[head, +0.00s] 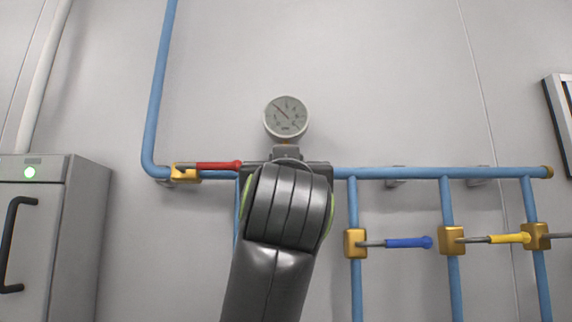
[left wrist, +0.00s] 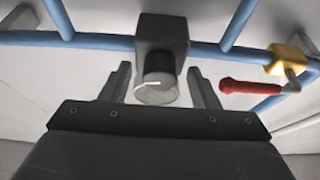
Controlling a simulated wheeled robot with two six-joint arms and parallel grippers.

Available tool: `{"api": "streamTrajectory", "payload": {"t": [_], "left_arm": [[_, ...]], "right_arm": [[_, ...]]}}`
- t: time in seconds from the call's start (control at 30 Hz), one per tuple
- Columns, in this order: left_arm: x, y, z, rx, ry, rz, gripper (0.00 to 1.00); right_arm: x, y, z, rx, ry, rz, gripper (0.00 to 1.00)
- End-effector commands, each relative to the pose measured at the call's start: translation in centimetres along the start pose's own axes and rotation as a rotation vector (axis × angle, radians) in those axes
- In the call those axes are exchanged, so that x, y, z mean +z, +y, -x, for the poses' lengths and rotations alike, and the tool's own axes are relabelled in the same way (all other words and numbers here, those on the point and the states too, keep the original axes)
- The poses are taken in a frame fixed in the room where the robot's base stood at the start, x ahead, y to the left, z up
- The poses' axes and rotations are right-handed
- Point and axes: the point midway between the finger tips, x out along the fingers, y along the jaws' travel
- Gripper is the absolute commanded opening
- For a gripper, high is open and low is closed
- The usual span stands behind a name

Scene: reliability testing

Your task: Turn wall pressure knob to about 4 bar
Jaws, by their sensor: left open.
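The wall pressure knob (left wrist: 157,82) shows in the left wrist view as a short dark cylinder with a greyish front face and a white pointer line. It sits on a dark regulator block (left wrist: 162,36) on the blue pipe. My left gripper (left wrist: 158,71) is open, with one finger on each side of the knob and a visible gap on both sides. In the head view my left wrist hides the knob and the gripper's fingers. The round white pressure gauge (head: 286,117) is above; its needle points to the upper left, and its numbers are too small to read.
A red-handled valve (head: 217,166) is just left of the regulator. A blue-handled valve (head: 408,243) and a yellow-handled valve (head: 510,238) are on the right pipes. A grey cabinet (head: 75,235) with a green light stands at the left. The wall above is mostly clear.

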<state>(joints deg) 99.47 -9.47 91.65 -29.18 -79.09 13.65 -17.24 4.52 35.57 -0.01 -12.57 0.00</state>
Motion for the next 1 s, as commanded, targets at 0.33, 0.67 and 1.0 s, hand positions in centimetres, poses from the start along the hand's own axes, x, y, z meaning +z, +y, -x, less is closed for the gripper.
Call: {"api": "streamTrajectory", "payload": {"t": [0.33,0.67,1.0], "left_arm": [[0.04,-0.01,0.0,0.0,0.0,0.0,0.39],[0.03,-0.01,0.01,0.001,0.0,-0.002,0.11],[0.14,-0.21,0.06,0.041,0.001,-0.104,0.11]], "right_arm": [[0.15,0.02,-0.02,0.0,-0.003,0.0,0.0],[0.14,0.04,-0.05,0.0,-0.003,0.0,0.0],[0.18,0.01,-0.78,0.001,-0.002,0.0,0.0]]}}
